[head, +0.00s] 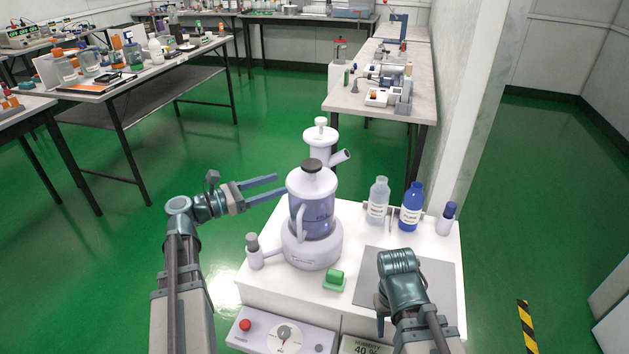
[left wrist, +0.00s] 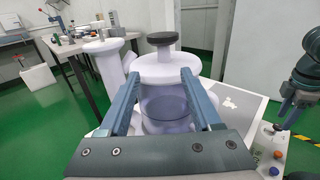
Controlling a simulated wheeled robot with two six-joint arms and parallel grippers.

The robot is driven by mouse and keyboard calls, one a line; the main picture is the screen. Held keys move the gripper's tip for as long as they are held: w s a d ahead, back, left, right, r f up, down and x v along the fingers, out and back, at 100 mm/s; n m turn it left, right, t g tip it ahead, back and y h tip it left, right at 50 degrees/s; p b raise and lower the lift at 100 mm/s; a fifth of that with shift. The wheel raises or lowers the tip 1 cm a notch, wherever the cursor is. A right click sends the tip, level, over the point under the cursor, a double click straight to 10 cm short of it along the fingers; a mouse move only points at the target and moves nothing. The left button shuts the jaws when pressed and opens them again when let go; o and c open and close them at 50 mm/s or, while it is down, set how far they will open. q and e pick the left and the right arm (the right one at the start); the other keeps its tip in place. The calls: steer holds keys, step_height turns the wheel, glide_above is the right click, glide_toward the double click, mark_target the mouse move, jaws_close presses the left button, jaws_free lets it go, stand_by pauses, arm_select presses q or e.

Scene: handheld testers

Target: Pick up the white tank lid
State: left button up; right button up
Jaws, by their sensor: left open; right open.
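The white tank lid (head: 311,181) has a black knob (head: 312,166) and sits on top of the clear bluish tank (head: 318,218) of a white humidifier. The lid (left wrist: 165,68) also shows in the left wrist view, straight ahead. My left gripper (head: 283,186) is open and empty, just left of the lid, pointing at it. In the left wrist view its two fingers (left wrist: 160,76) appear spread on either side of the lid and tank; I cannot tell whether they touch.
A second white vessel with a spout (head: 320,147) stands behind the tank. A clear bottle (head: 378,202), a blue bottle (head: 411,207) and a small capped bottle (head: 447,219) stand at the back right. A green block (head: 335,280) lies in front.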

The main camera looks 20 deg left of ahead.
mark_target(308, 174)
arm_select(q)
steer(key=x, duration=0.5)
steer(key=shift+w+d, duration=0.25)
steer(key=shift+w+d+r, duration=0.2)
steer(key=shift+d, duration=0.2)
steer(key=shift+r+p+x, duration=0.15)
steer(key=shift+p+x, duration=0.05)
steer(key=shift+x, duration=0.95)
steer(key=shift+r+p+x, duration=0.1)
steer(key=shift+p+x, duration=0.1)
steer(key=shift+x, duration=0.9)
steer(key=shift+s+d, duration=0.15)
jaws_close()
